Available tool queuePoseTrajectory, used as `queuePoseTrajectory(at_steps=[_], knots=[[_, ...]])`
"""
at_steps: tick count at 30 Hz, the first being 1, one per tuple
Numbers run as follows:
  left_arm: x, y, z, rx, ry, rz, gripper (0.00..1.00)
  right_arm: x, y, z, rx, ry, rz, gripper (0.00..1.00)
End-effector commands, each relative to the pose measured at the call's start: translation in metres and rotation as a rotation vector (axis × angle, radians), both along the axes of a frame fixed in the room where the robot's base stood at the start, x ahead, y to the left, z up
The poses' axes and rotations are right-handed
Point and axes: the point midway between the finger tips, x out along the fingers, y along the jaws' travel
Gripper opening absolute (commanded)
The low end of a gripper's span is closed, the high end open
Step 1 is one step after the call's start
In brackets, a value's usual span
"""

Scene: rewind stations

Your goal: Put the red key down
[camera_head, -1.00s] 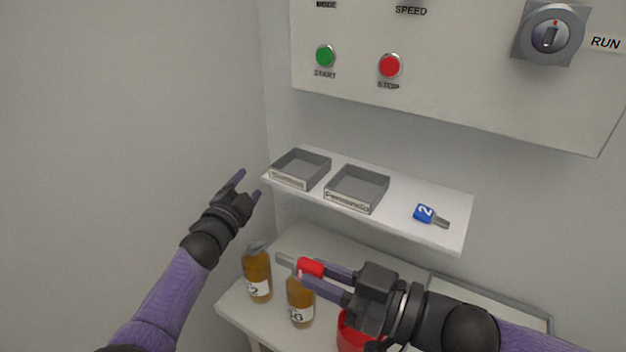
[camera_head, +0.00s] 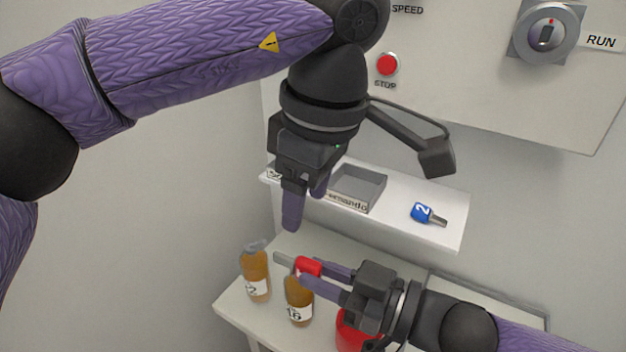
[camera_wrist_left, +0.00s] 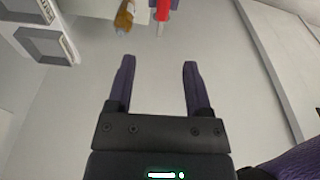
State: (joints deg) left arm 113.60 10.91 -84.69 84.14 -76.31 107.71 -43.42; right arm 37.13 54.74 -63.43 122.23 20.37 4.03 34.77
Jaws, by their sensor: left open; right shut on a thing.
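The red key (camera_head: 309,266) is held in the air between the fingertips of my right gripper (camera_head: 318,274), with its grey shaft pointing left. It is in front of the bottles, below the white shelf (camera_head: 395,215). The red key also shows at the top of the left wrist view (camera_wrist_left: 162,11). My left gripper (camera_head: 307,208) is open and empty, pointing down above the red key, apart from it. In the left wrist view its two fingers (camera_wrist_left: 158,64) are spread with nothing between them.
On the shelf are a grey tray labelled Fernando (camera_head: 358,187), another tray mostly hidden by my left gripper, and a blue key marked 2 (camera_head: 421,212). Amber bottles (camera_head: 255,272) and a red container (camera_head: 352,333) stand below. A control panel (camera_head: 450,80) hangs above.

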Motion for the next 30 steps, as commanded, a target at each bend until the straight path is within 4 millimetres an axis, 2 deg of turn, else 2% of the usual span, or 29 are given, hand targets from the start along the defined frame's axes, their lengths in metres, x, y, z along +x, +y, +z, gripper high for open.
queuePoseTrajectory(at_steps=[6, 12, 16, 23, 24, 26, 30], knots=[[0.003, 0.007, -0.055, -0.003, 0.008, 0.002, 0.65, 0.000, 0.000, 0.000, 0.000, 0.000, 0.000, 0.00], [0.006, 0.012, -0.093, -0.007, 0.007, 0.002, 0.65, 0.000, 0.000, 0.000, 0.000, 0.000, 0.000, 0.00], [0.007, 0.013, -0.103, -0.008, 0.007, 0.003, 0.65, 0.000, 0.000, 0.000, 0.000, 0.000, 0.000, 0.00], [0.007, 0.013, -0.105, -0.009, 0.006, 0.003, 0.65, 0.000, 0.000, 0.000, 0.000, 0.000, 0.000, 0.00], [0.007, 0.013, -0.105, -0.009, 0.006, 0.003, 0.63, 0.000, 0.000, 0.000, 0.000, 0.000, 0.000, 0.00], [0.007, 0.013, -0.105, -0.009, 0.006, 0.003, 0.51, 0.000, 0.000, 0.000, 0.000, 0.000, 0.000, 0.00], [0.007, 0.013, -0.105, -0.009, 0.006, 0.003, 0.21, 0.000, 0.000, 0.000, 0.000, 0.000, 0.000, 0.00]])
